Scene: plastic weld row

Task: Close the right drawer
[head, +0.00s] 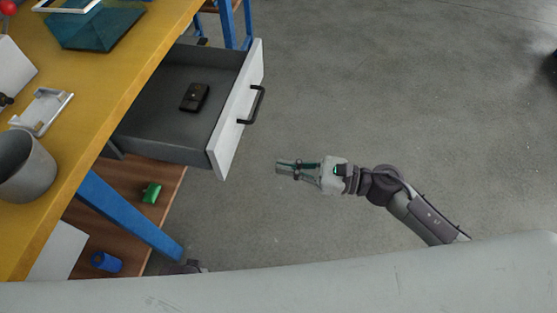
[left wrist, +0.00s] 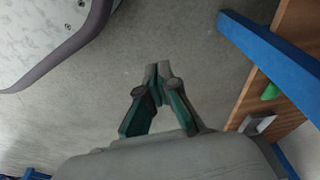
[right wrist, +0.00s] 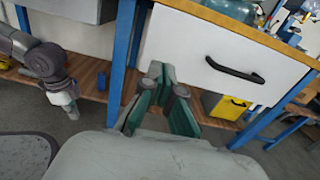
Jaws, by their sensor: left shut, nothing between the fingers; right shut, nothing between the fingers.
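The right drawer (head: 180,105) is pulled out from under the yellow workbench. Its white front (head: 238,112) has a black handle (head: 252,104), and a small dark device (head: 195,97) lies inside. My right gripper (head: 280,167) is shut and empty, in front of the drawer front and apart from it, over the floor. In the right wrist view the white front (right wrist: 185,50) and black handle (right wrist: 235,70) show beyond the shut fingers (right wrist: 160,75). My left gripper (left wrist: 158,70) is shut and empty above the floor in the left wrist view; in the head view it is mostly hidden.
The yellow workbench (head: 125,62) carries a grey cup (head: 25,165), a white holder (head: 42,110) and a teal bin (head: 95,25). A blue leg (head: 130,215) and a wooden lower shelf (head: 125,180) stand below. The floor right of the drawer is clear.

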